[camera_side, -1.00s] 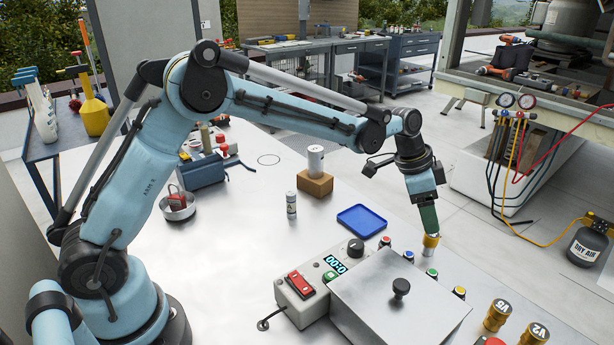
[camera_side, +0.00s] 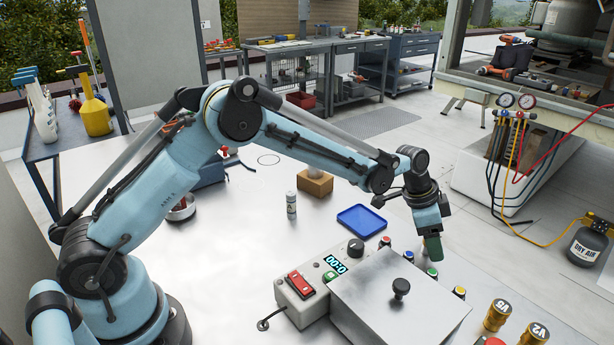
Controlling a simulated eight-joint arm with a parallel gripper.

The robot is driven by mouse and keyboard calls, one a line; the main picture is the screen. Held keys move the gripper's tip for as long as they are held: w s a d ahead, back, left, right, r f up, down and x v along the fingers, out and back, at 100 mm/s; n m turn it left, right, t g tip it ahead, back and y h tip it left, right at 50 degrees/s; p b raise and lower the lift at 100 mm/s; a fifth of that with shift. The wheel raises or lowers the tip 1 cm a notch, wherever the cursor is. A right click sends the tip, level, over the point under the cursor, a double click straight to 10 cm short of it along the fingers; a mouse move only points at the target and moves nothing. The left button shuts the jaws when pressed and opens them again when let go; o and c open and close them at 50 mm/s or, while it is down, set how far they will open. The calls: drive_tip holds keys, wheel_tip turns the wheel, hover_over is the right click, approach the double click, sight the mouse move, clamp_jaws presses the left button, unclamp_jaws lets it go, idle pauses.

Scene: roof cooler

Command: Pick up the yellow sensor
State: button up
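A small yellow-topped piece (camera_side: 459,292), which may be the yellow sensor, stands in the row beside the grey metal box (camera_side: 400,305). Red (camera_side: 386,241), blue (camera_side: 408,255) and green (camera_side: 432,272) topped pieces stand in the same row. My gripper (camera_side: 434,256) points down just above the green-topped piece, up and left of the yellow one. Its green end shows as one block, so I cannot tell whether the fingers are open or hold anything. No brass-yellow cylinder shows below it.
Brass cylinders V6 (camera_side: 497,314) and V2 (camera_side: 534,335) stand at the right.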

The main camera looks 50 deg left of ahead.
drive_tip(key=c, duration=1.1)
drive_tip(key=shift+o, duration=0.2)
drive_tip(key=shift+r, duration=0.1)
